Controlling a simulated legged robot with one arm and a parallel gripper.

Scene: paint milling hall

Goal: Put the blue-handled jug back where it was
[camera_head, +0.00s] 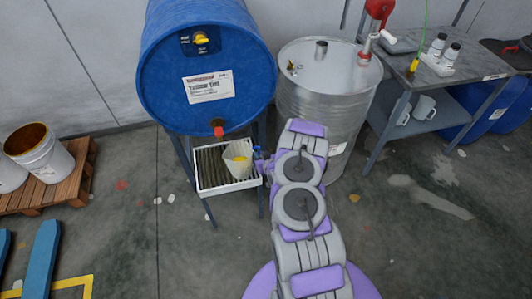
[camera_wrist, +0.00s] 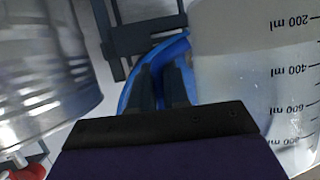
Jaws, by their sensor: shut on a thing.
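The translucent jug (camera_head: 238,158) is at the slatted drip tray (camera_head: 230,187) below the red tap (camera_head: 218,128) of the blue drum. I cannot tell whether its base touches the slats. My gripper (camera_head: 262,163) comes in from the right and is shut on the jug's blue handle. In the wrist view my gripper (camera_wrist: 160,90) has both dark fingers at the blue handle (camera_wrist: 132,92). The jug's wall (camera_wrist: 250,75) fills the right side there, with ml marks. The tray hides the jug's lower outline partly.
The blue drum (camera_head: 165,75) lies on a stand above the tray. A steel drum (camera_head: 322,105) stands close on the right. A bench (camera_head: 455,72) at right holds bottles, with pale jugs (camera_head: 425,107) on its shelf. A pallet (camera_head: 75,180) with pails is at left.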

